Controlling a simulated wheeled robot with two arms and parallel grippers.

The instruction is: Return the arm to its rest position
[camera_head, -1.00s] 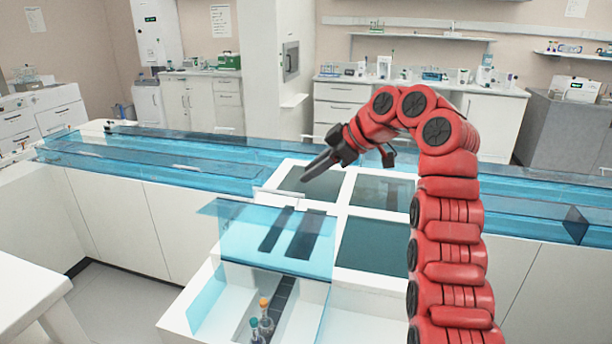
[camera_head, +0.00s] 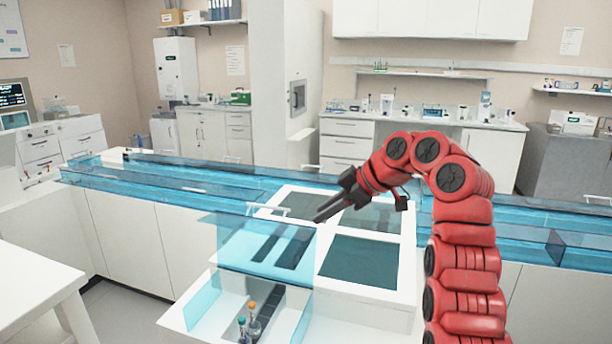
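My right arm is red and rises from the lower right, bending to the left over the white machine (camera_head: 412,262). My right gripper (camera_head: 330,208) has dark fingers that point left and down, above the dark panels of the machine top. The fingers show nearly edge-on, so I cannot tell how far apart they are. I see nothing held in them. My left arm and gripper are not in view.
A blue clear guard (camera_head: 262,248) stands in front of the gripper. Two tubes, one with an orange cap (camera_head: 252,309) and one with a teal cap (camera_head: 242,326), stand in the lower bay. Blue clear track walls (camera_head: 140,178) run across behind. A white table (camera_head: 30,295) is at left.

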